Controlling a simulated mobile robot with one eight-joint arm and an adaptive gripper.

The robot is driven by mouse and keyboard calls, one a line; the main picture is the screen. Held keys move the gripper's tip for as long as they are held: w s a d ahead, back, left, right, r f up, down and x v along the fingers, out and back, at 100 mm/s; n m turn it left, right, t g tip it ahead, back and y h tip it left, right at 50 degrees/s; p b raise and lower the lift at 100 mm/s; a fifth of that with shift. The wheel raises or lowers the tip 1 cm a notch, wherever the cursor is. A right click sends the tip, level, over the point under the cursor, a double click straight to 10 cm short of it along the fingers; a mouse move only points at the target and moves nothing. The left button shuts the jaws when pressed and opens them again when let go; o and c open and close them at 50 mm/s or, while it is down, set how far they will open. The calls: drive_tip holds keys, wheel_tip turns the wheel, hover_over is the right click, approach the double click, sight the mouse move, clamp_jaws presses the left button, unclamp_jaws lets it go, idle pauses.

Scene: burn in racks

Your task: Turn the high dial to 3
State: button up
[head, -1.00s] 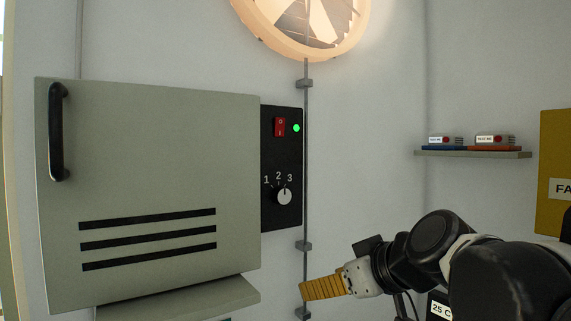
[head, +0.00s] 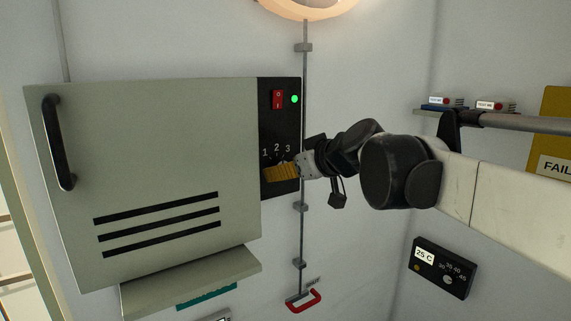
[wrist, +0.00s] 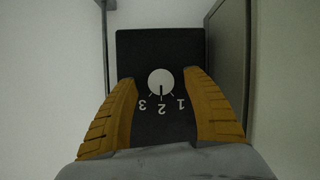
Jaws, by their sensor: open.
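The high dial is a round light knob on the black panel (head: 268,135) beside the grey cabinet. The wrist view shows the dial (wrist: 161,82) upside down, with the numbers 1, 2 and 3 around it and its dark pointer line toward 2. My gripper (head: 270,173) is in front of the panel in the head view and hides the dial there. In the wrist view my gripper (wrist: 158,78) is open, with one yellow finger on each side of the dial. Gaps show between the fingertips and the knob; I cannot tell how near they are in depth.
The grey cabinet door (head: 160,170) stands just left of the panel. A red switch (head: 278,100) and a green light (head: 295,99) sit above the dial. A vertical rod (head: 304,120) runs close on the right. A lower 25 C box (head: 443,268) is at the right.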

drive_tip(key=shift+x, duration=0.8)
drive_tip(key=shift+s, duration=0.1)
drive_tip(key=c, duration=1.2)
drive_tip(key=shift+m, duration=0.3)
drive_tip(key=shift+f+m+g+y+b, duration=0.1)
drive_tip(key=shift+m+g+y+b, duration=0.3)
drive_tip(key=shift+m+y+b, duration=0.45)
drive_tip(key=m+y+b, duration=0.1)
drive_tip(key=m+b, duration=0.1)
drive_tip(key=m, duration=0.1)
drive_tip(key=shift+g+y, duration=0.35)
drive_tip(key=shift+g, duration=0.05)
drive_tip(key=m+y+b, duration=0.2)
drive_tip(key=m, duration=0.1)
drive_tip(key=shift+m, duration=0.35)
drive_tip(key=shift+m+y+b, duration=0.6)
drive_tip(key=shift+m+b, duration=0.4)
drive_tip(key=shift+m, duration=0.4)
